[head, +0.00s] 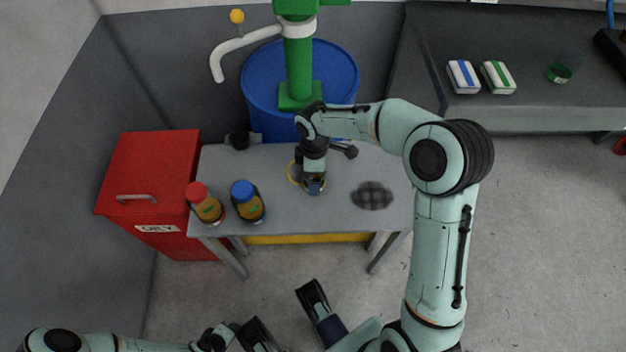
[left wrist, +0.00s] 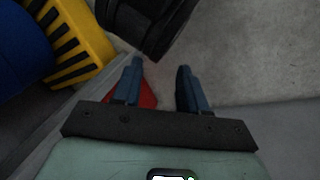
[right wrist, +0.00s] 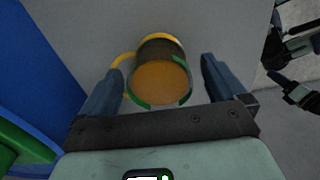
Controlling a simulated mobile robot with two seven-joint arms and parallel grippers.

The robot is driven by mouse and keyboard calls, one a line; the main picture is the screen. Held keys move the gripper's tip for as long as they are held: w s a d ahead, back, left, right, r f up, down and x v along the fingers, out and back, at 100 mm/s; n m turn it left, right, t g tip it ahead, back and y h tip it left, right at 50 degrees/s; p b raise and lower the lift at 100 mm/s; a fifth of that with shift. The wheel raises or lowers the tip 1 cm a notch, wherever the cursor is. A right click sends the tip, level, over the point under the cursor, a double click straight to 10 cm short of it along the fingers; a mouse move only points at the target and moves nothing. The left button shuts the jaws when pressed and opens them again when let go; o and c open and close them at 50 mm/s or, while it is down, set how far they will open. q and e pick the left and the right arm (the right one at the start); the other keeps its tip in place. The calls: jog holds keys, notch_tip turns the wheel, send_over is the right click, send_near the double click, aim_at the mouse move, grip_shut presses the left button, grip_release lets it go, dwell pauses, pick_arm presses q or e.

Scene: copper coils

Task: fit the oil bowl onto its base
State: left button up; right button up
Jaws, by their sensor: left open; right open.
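The oil bowl (right wrist: 160,82) is a cup with a green rim and amber oil inside. It stands on the grey table between the spread fingers of my right gripper (right wrist: 163,68), with a gap showing on both sides. In the head view that gripper (head: 314,187) points down over the table's middle and mostly hides the bowl. A yellow ring (head: 292,173) shows beside it. A small dark fitting (head: 240,139) is at the table's back edge; I cannot tell whether it is the base. My left gripper (left wrist: 160,70) is open and empty, away from the bowl.
Red-capped (head: 206,206) and blue-capped (head: 248,204) bottles stand at the table's (head: 345,222) front left. A dark round patch (head: 372,195) lies on the right. A red bin (head: 150,180) is left; a blue drum (head: 262,85) with a green pump (head: 298,70) is behind.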

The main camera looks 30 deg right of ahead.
notch_tip(320, 180, down, 2)
jog(key=shift+f, duration=0.15)
jog(key=c, duration=1.4)
pick_arm(q)
jog(key=s+d+r+g+h+p, duration=0.1)
jog(key=s+d+r+g+p, duration=0.15)
jog(key=s+r+p, duration=0.35)
pick_arm(e)
notch_tip(320, 180, up, 20)
jog(key=b, duration=0.1)
jog(key=w+a+f+m, duration=0.5)
jog(key=a+f+m, duration=0.2)
jog(key=a+m, duration=0.3)
pick_arm(q)
notch_tip(320, 180, up, 12)
jog(key=p, duration=1.3)
jog(key=shift+s+d+r+m+p, duration=0.2)
jog(key=shift+d+m+p, duration=0.1)
jog(key=shift+d, duration=0.1)
pick_arm(e)
jog(key=shift+m, duration=0.6)
jog(key=r, duration=0.1)
jog(key=s+d+r, duration=0.1)
jog(key=r, duration=0.2)
jog(key=shift+s+d+r, duration=0.15)
jog(key=shift+s+r, duration=0.05)
jog(key=shift+s, duration=0.15)
